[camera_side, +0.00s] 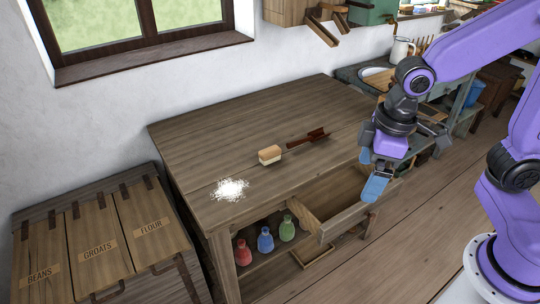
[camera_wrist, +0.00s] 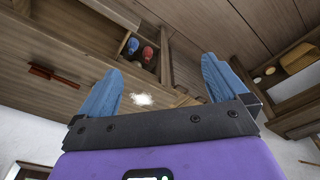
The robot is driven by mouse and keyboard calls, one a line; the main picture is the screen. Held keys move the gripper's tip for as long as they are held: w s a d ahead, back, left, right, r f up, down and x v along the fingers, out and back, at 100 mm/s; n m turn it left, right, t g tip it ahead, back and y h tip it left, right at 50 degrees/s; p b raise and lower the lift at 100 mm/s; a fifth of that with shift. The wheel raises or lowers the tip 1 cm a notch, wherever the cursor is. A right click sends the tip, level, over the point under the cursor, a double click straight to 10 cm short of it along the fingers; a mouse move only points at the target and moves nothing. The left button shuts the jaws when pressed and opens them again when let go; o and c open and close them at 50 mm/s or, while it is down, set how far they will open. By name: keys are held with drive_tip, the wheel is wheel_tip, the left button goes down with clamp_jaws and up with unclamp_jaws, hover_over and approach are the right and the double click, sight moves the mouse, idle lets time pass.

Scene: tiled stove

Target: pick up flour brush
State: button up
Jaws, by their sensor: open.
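A light wooden block with a pale, bristle-like lower part (camera_side: 269,155) lies on the tabletop and looks like the flour brush. A dark reddish-brown handled tool (camera_side: 307,138) lies just right of it; it also shows in the wrist view (camera_wrist: 54,76). I cannot tell for certain which is the brush. A white flour pile (camera_side: 230,189) lies left of the block; it shows between my fingers in the wrist view (camera_wrist: 145,98). My gripper (camera_side: 371,161) is open and empty, right of both tools near the table's right front side, apart from them. The pale block is not seen in the wrist view.
The wooden table (camera_side: 215,135) has an open drawer (camera_side: 345,212) sticking out below my gripper. Red (camera_side: 243,252), blue (camera_side: 265,239) and green (camera_side: 287,228) bottles stand on the shelf beneath. Labelled bins (camera_side: 100,240) stand at left. Much of the tabletop is clear.

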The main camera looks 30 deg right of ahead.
drive_tip(key=w+a+f+m+t, duration=0.1)
drive_tip(key=w+m, duration=0.1)
drive_tip(key=w, duration=0.6)
drive_tip(key=w+a+f+m, duration=0.1)
drive_tip(key=w+a+m, duration=0.1)
drive_tip(key=w, duration=0.7)
drive_tip(key=m+t, duration=0.2)
drive_tip(key=m, duration=0.3)
approach(271, 150)
drive_tip(key=shift+h, duration=0.4)
drive_tip(key=x, duration=1.1)
drive_tip(key=shift+a, duration=0.4)
drive_tip(key=shift+c, duration=0.3)
drive_tip(key=c, duration=0.8)
